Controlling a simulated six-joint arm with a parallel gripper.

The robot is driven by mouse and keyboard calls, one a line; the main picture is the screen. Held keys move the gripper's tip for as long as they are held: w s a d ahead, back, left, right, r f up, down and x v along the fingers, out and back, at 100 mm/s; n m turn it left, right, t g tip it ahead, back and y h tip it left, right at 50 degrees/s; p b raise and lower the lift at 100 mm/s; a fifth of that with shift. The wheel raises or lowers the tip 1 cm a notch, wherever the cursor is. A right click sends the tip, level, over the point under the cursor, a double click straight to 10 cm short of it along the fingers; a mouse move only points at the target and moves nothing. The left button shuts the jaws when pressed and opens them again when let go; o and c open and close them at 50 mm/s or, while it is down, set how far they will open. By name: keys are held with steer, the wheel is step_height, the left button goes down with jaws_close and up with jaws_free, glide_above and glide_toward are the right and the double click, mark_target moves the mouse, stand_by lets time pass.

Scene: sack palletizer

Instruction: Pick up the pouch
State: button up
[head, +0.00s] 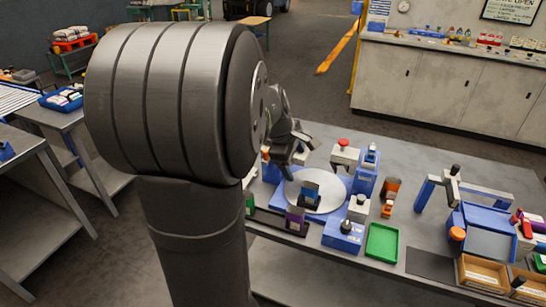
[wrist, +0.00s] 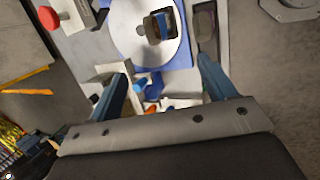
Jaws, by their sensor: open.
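I cannot make out the pouch for certain in either view. My gripper (head: 292,158) is partly hidden behind my arm in the head view and hangs over the left part of the bench, beside a round pale disc (head: 328,200). In the wrist view my gripper (wrist: 162,66) shows two blue fingers spread wide with nothing held between them. Small white, blue and orange items (wrist: 158,103) lie below, between the fingers, partly cut off by the gripper body. The disc (wrist: 128,35) with a dark blue holder (wrist: 162,25) on it is beyond the fingertips.
A red-topped post (head: 343,146), a blue block (head: 342,235), a green tray (head: 382,242) and an orange-brown container (head: 390,188) surround the disc. A blue frame (head: 482,190) and cardboard bins (head: 484,272) stand to the right. A dark mat (head: 430,264) is bare.

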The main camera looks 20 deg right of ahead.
mark_target(310, 186)
steer(key=d+f+m, duration=0.2)
steer(key=f+m, duration=0.2)
steer(key=m, duration=0.2)
steer(key=w+d+f+m+t, duration=0.1)
steer(key=d+f+m, duration=0.1)
steer(key=m, duration=0.4)
steer(key=d+f+m+t+y, duration=0.1)
steer(key=d+f+m, duration=0.1)
steer(key=f+m, duration=0.3)
steer(key=shift+w+d+f+m, duration=0.2)
steer(key=shift+d+f+m, duration=0.1)
steer(key=shift+f+m, duration=0.1)
steer(key=shift+x, duration=2.5)
steer(key=shift+s, duration=0.2)
steer(key=shift+c, duration=0.3)
steer(key=c, duration=1)
